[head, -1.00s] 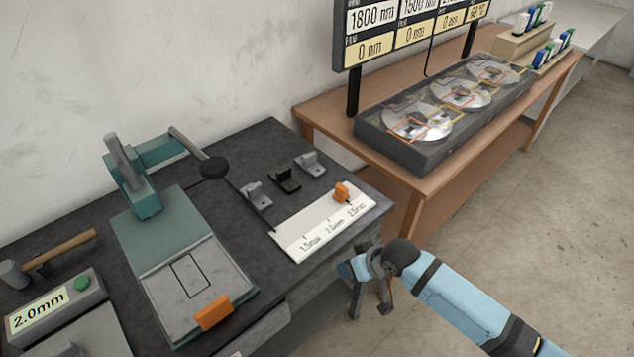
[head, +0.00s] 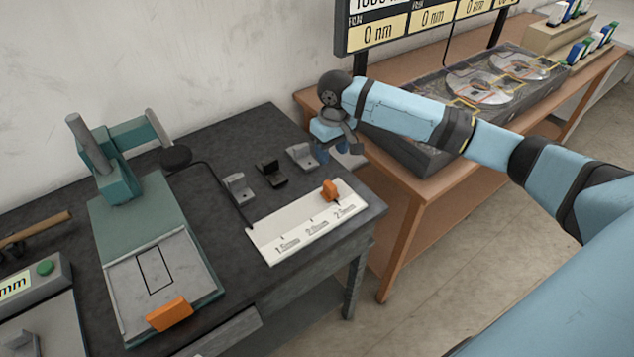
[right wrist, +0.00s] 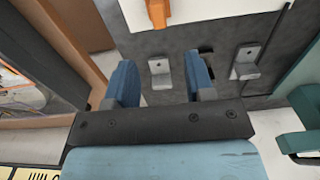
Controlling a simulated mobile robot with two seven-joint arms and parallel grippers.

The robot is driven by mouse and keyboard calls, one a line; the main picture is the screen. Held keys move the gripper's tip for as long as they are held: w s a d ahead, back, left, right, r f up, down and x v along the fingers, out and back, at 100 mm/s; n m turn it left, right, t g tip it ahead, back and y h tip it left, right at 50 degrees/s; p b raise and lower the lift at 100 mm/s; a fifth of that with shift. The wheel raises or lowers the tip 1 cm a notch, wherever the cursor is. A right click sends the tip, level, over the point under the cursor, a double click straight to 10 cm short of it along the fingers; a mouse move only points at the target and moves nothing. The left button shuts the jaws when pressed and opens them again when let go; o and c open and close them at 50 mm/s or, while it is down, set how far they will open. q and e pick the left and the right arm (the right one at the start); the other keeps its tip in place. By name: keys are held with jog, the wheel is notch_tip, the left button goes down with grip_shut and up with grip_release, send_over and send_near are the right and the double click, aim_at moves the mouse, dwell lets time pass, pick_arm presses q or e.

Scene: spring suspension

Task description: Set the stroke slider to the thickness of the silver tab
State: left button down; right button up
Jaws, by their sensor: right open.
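The stroke slider is an orange knob (head: 330,189) on a white scale plate (head: 268,245), near its 2.5 mm end. It also shows at the top of the right wrist view (right wrist: 158,12). Behind the plate stand three small L-shaped tabs: a silver-grey one (head: 237,187), a black one (head: 270,172) and another silver-grey one (head: 300,155). My right gripper (head: 338,152) is open just right of the last tab. In the right wrist view, a silver-grey tab (right wrist: 160,74) appears between the open fingers, not gripped. One finger partly hides the black tab. My left gripper is out of view.
A green press-like fixture (head: 135,205) with an orange front block (head: 169,314) stands left on the dark bench. A grey box with a green button (head: 45,268) is at the far left. A wooden table (head: 445,182) with a disc unit (head: 410,148) lies right, close to my arm.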

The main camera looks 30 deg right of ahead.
aim_at(330, 184)
notch_tip(330, 184, down, 13)
jog(key=shift+w+d+f+p, duration=0.1)
jog(key=shift+w+p, duration=0.05)
jog(key=shift+p, duration=0.35)
jog(key=shift+c, duration=0.5)
